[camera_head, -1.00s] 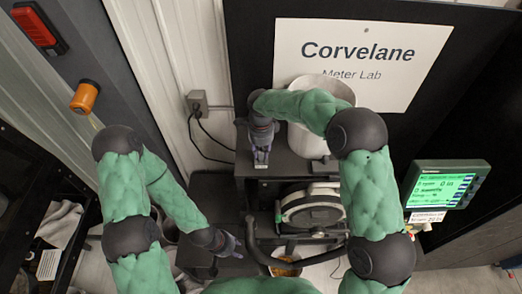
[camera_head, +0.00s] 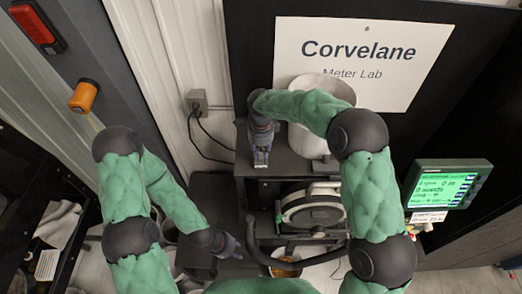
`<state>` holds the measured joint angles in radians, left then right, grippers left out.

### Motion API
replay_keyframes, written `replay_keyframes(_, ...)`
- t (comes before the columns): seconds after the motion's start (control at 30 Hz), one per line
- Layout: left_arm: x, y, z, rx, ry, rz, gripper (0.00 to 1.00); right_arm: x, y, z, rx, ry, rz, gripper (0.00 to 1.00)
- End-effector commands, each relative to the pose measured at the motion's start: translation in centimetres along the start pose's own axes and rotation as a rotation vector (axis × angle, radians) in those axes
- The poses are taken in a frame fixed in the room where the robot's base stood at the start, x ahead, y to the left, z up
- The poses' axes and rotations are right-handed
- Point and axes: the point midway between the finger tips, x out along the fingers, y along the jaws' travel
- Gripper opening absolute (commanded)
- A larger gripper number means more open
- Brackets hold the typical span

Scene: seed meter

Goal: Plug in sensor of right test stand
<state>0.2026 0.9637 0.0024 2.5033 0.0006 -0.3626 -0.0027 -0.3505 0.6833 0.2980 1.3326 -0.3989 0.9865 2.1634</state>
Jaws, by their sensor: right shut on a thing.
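The test stand has a dark upper shelf (camera_head: 292,166) with a pale round seed meter (camera_head: 312,210) mounted below it. A white hopper (camera_head: 310,144) stands on the shelf, partly hidden by my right arm. My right gripper (camera_head: 262,158) points down at the shelf's left front edge, left of the hopper. It is shut on a small pale piece (camera_head: 261,165) at its fingertips, too small to identify surely as the sensor plug. My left gripper (camera_head: 236,251) is low, left of the meter; its finger opening is unclear. No sensor socket can be made out.
A lit green monitor (camera_head: 446,186) is at the right. A wall outlet (camera_head: 197,101) with black cables is behind the shelf's left side. A curved black tube (camera_head: 285,262) runs below the meter, above a bowl (camera_head: 288,268). A dark cart with a cloth (camera_head: 58,222) is far left.

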Motion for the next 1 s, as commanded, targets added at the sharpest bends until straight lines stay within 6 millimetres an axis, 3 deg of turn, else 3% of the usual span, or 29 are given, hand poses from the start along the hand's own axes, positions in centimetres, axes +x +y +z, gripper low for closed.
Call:
replay_keyframes(0.53, 0.67, -0.24, -0.03, 0.0, 0.0, 0.0, 0.4, 0.74, -0.01, -0.01, 0.0, 0.0, 0.0, 0.03)
replay_keyframes(0.57, 0.62, -0.22, -0.02, 0.0, 0.0, 0.0, 0.4, 0.69, -0.01, -0.01, 0.0, 0.0, 0.0, 0.36)
replay_keyframes(0.63, 0.6, -0.21, -0.02, 0.0, 0.0, 0.0, 0.4, 0.66, -0.01, -0.01, 0.0, 0.0, 0.0, 0.55)
replay_keyframes(1.0, 0.6, -0.21, -0.03, 0.0, 0.0, 0.0, 0.4, 0.46, -0.03, 0.0, 0.0, 0.0, -0.001, 0.55)
